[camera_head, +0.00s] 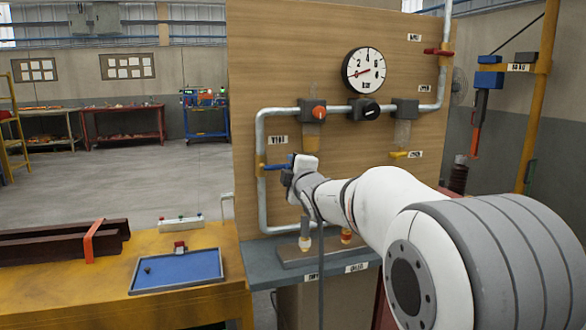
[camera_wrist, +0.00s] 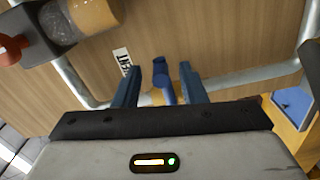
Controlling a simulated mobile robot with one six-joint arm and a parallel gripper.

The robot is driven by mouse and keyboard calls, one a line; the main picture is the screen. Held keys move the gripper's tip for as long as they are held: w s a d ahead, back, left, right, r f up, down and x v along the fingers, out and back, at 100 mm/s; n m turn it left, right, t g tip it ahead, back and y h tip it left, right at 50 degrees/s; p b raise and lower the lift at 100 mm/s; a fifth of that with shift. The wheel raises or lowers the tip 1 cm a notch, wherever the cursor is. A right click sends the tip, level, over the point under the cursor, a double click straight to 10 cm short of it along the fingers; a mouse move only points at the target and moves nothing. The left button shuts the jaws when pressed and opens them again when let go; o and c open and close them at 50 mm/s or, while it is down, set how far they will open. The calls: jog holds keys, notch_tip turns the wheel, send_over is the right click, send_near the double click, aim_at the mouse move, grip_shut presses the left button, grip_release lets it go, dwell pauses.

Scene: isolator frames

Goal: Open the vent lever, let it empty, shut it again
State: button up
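A blue lever (camera_wrist: 160,72) on a yellow valve body (camera_wrist: 157,97) shows in the wrist view. My gripper (camera_wrist: 159,69) has its two blue fingers either side of this lever, with visible gaps, so it is open around it. In the head view my gripper (camera_head: 284,166) is at the left vertical pipe, by the yellow valve body (camera_head: 260,168); my wrist hides part of the lever there. The label (camera_head: 278,140) above it is too small to read surely. A yellow lever (camera_head: 400,154) sits under the right filter bowl. The gauge (camera_head: 364,70) has a red needle pointing left.
A wooden panel (camera_head: 340,30) carries the grey pipe loop (camera_head: 262,135), an orange-red knob (camera_head: 319,112), a black knob (camera_head: 370,109) and a red valve handle (camera_head: 437,52). A blue tray (camera_head: 178,271) lies on the yellow bench (camera_head: 150,312) at the left.

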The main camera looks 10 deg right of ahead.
jog(key=s+d, duration=0.1)
jog(key=s, duration=0.5)
jog(key=shift+s, duration=0.2)
jog(key=shift+r, duration=0.1)
jog(key=s+d+f+m+g+h+p, duration=0.1)
jog(key=s+m+g+p, duration=0.4)
jog(key=s, duration=0.6)
jog(key=s+f+m+g+h+p, duration=0.1)
jog(key=s+f+m+g+p, duration=0.3)
jog(key=s, duration=0.7)
jog(key=s+d+f+m+g+p, duration=0.1)
jog(key=s+m+g+p, duration=0.5)
jog(key=s, duration=0.6)
jog(key=f+m+p, duration=0.1)
jog(key=m+p, duration=0.1)
jog(key=shift+d+f+m+h, duration=0.3)
jog(key=shift+d+f+h, duration=0.05)
jog(key=shift+f+h, duration=0.05)
